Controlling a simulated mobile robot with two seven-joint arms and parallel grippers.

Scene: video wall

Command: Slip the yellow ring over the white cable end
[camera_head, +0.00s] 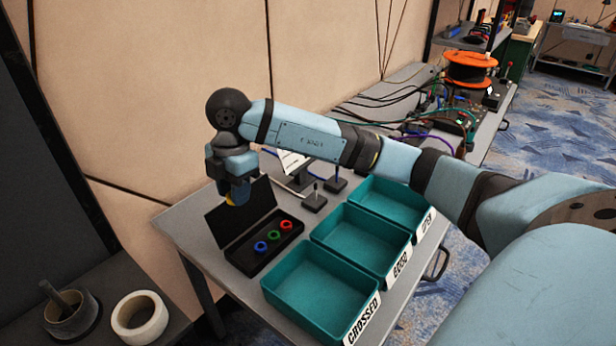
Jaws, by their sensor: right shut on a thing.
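My right gripper (238,194) is over the open black case (226,226), pointing down. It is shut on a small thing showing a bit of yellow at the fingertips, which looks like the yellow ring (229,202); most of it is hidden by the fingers. A blue ring, a green ring and a red ring lie in the case, to the right of and below the gripper. My left gripper is not in view.
Three teal bins stand right of the case; the nearest (300,308) is labelled CROSSED. A second small black stand (336,184) and a white card are behind, partly under my arm. Cables and an orange spool (470,66) are further back. Tape rolls lie at front left.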

